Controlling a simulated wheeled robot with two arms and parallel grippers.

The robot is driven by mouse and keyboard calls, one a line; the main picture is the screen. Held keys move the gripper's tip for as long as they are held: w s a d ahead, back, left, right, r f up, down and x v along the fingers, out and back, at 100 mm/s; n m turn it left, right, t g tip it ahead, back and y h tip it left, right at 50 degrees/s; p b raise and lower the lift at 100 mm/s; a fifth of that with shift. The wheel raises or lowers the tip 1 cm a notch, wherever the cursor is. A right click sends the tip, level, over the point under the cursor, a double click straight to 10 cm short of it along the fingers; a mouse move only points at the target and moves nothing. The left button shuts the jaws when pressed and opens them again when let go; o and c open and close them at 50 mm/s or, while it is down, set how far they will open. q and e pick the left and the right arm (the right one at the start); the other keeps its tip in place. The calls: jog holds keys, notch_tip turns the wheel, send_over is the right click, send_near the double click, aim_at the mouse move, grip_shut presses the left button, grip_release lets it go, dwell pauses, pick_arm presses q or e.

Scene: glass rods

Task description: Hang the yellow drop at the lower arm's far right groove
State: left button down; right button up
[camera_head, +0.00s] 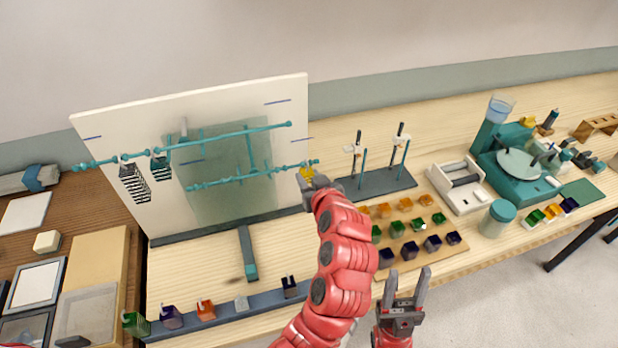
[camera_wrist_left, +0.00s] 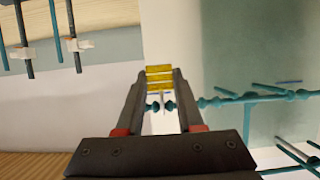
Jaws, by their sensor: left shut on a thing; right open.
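The yellow drop (camera_head: 307,174) is at the right end of the lower teal arm (camera_head: 240,178) in the head view. My left gripper (camera_head: 312,183) is shut on it. In the left wrist view the yellow drop (camera_wrist_left: 159,77) shows as stacked yellow bars between the fingers (camera_wrist_left: 160,90), with the beaded end of the lower arm (camera_wrist_left: 160,106) just beneath it. I cannot tell whether its hook rests in the groove. The upper arm (camera_head: 200,143) carries two dark striped drops (camera_head: 134,184) at its left. My right gripper (camera_head: 408,285) is open and empty at the lower right.
A white board (camera_head: 100,130) stands behind the arms. A rack with two upright stands (camera_head: 385,182) is just right of my left gripper. A wooden tray of colored cubes (camera_head: 455,262) and a front rail (camera_head: 225,317) holding several drops lie nearer.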

pick_arm(q)
jog(key=shift+c, duration=2.3)
grip_release()
